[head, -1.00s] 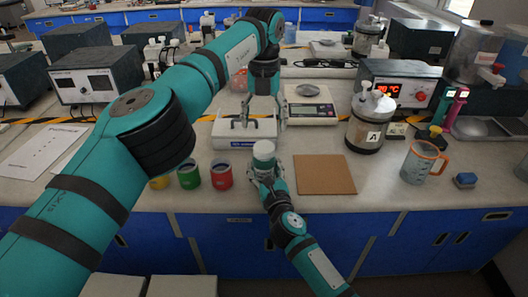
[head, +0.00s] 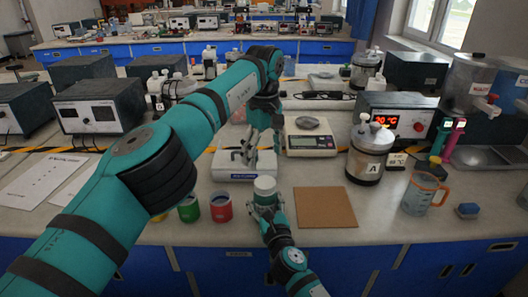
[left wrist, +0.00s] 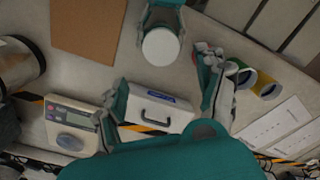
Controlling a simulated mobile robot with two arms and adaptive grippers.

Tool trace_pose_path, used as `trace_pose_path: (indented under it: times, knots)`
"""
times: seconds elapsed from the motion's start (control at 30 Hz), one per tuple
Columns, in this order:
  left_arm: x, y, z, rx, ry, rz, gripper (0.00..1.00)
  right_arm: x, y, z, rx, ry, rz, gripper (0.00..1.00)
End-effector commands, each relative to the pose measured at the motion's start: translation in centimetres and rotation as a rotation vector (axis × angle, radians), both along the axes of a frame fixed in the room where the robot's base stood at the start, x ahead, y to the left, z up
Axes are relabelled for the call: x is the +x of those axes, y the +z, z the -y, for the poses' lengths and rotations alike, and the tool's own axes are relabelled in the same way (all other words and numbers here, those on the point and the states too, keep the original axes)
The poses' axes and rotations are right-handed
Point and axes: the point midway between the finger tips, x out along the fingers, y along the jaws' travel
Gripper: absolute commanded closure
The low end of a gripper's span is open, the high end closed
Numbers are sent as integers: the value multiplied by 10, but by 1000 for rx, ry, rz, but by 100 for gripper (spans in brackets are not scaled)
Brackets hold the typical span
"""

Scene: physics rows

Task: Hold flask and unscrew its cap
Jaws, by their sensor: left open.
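The flask (head: 265,198) is a small upright vessel with a pale, whitish cap (head: 265,183) on top. It stands between the fingers of my right gripper (head: 267,208), which is shut around its body above the bench's front part. In the left wrist view the round cap (left wrist: 161,47) faces the camera. My left gripper (head: 262,150) is open and empty, pointing down behind and above the flask. In the left wrist view my left gripper (left wrist: 162,98) has its two fingers wide apart, with the cap beyond them. The lower flask is hidden by the right gripper.
A brown mat (head: 325,207) lies right of the flask. Red and green cups (head: 221,207) stand to the left. A white case (head: 232,167), a scale (head: 312,142) and a steel canister (head: 370,155) stand behind. A jug (head: 424,194) stands farther right.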

Motion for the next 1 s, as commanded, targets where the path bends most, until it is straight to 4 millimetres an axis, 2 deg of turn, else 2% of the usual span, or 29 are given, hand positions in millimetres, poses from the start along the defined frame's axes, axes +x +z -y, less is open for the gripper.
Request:
trace_pose_path:
  times: [0.1,0.3,0.7,0.83,1.0]
  knots:
    - [0,0,0,-1,-166,-1,28,0,-1,0,0,-1,-1,100]
    - [0,-5,0,0,-282,-2,28,0,-1,0,0,-1,-1,100]
    - [-1,-62,0,-1,-284,-3,28,0,0,0,0,0,-1,100]
    - [0,-74,0,0,-283,-3,28,0,0,0,0,0,-1,100]
    - [0,-80,0,0,-283,-1,28,0,0,0,0,0,-1,100]
